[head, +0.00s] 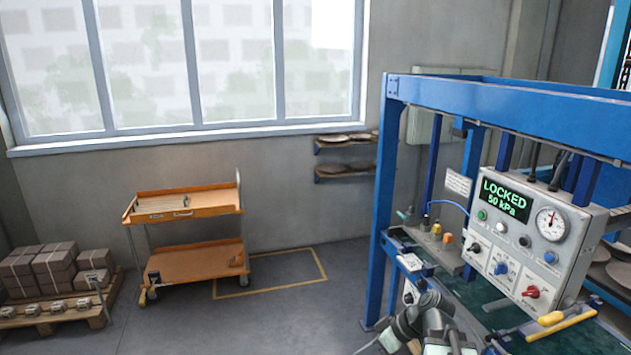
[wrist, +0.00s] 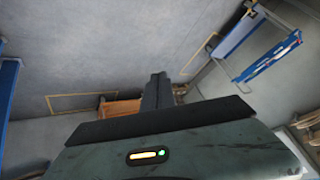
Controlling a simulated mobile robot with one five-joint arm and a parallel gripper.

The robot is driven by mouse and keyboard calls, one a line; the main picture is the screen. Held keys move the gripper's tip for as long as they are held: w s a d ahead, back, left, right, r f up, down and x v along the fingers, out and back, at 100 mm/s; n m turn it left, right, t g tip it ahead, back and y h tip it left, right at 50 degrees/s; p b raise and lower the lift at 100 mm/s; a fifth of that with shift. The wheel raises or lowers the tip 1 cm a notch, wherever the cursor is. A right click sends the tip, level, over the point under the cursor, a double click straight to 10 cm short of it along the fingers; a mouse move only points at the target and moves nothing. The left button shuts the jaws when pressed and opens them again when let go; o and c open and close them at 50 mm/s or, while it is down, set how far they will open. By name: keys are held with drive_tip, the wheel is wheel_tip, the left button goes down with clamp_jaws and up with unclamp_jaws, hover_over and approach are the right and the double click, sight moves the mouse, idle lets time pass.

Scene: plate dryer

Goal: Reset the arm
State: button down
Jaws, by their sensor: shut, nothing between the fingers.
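My gripper (wrist: 157,82) shows in the wrist view as dark fingers held together, shut and empty, pointing away over the floor. Nothing touches the fingers. In the head view my grey arm (head: 430,322) is folded low at the bottom, in front of the blue-framed machine (head: 388,190); the fingers cannot be made out there. The machine's control box (head: 548,240) stands to the right of the arm and above it. Its green display (head: 506,198) reads "LOCKED 50 kPa". A round gauge (head: 551,223) and several knobs, one of them red (head: 531,292), are on its face.
An orange cart (head: 187,212) stands left of centre by a yellow floor outline (head: 300,284). A pallet (head: 85,323) with brown blocks is at far left. The floor between cart and machine is clear.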

drive_tip(key=s+a+f+m+g+h+b, duration=0.1)
drive_tip(key=s+a+f+h, duration=0.15)
drive_tip(key=a+f, duration=0.2)
drive_tip(key=d+f+m+h, duration=0.3)
drive_tip(key=d+m+h, duration=0.2)
drive_tip(key=d+m, duration=0.2)
drive_tip(key=shift+s+d+m+g, duration=0.3)
drive_tip(key=shift+d+m+g, duration=0.1)
drive_tip(key=shift+m, duration=0.7)
